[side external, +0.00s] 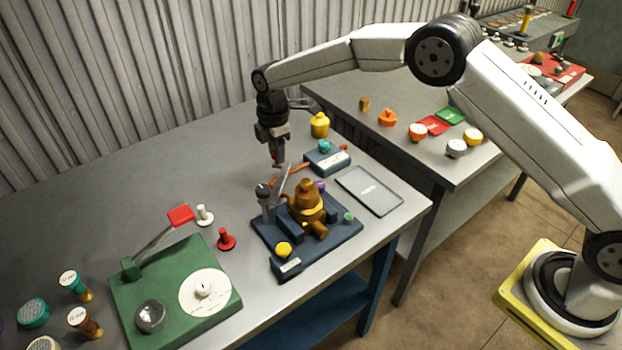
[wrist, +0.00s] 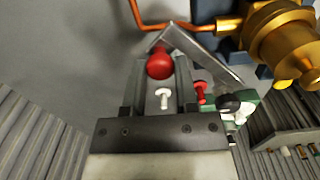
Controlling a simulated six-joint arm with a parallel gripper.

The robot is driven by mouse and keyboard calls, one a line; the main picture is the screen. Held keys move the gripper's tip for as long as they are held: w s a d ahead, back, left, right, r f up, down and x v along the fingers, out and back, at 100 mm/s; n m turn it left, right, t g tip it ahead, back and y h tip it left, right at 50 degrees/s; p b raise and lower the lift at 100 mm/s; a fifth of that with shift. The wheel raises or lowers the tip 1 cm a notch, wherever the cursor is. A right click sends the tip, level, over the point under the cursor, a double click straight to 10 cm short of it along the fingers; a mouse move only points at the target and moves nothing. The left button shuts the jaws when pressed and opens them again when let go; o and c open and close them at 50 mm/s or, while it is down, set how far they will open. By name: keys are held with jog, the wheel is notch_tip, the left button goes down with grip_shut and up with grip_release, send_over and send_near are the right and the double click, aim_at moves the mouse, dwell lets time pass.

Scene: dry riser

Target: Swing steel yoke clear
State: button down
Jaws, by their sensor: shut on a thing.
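The steel yoke (side external: 282,181) is a thin grey bar that slants up beside the brass valve (side external: 306,205) on the dark blue fixture (side external: 328,236). My gripper (side external: 277,162) is above the table behind the valve, pointing down. In the wrist view, the yoke (wrist: 205,53) is a bent flat bar with a red ball knob (wrist: 160,63) at its end. My gripper (wrist: 159,68) is shut on that knob, one finger on each side. The brass valve (wrist: 285,45) is at the upper right there. The yoke's pivot end is hard to make out.
A copper pipe (side external: 292,168) runs behind the valve to a blue block (side external: 326,160) with a teal knob. A grey post (side external: 265,203) stands left of the valve. A yellow bottle (side external: 320,125) is behind, and a green fixture (side external: 175,285) with a red-handled lever is front left.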

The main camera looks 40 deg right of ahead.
jog(key=shift+w+a+n, duration=0.3)
jog(key=shift+n, duration=0.1)
jog(key=shift+r, duration=0.1)
jog(key=shift+c, duration=1.8)
grip_release()
jog(key=shift+r, duration=0.1)
jog(key=shift+r, duration=3.8)
jog(key=shift+d, duration=0.1)
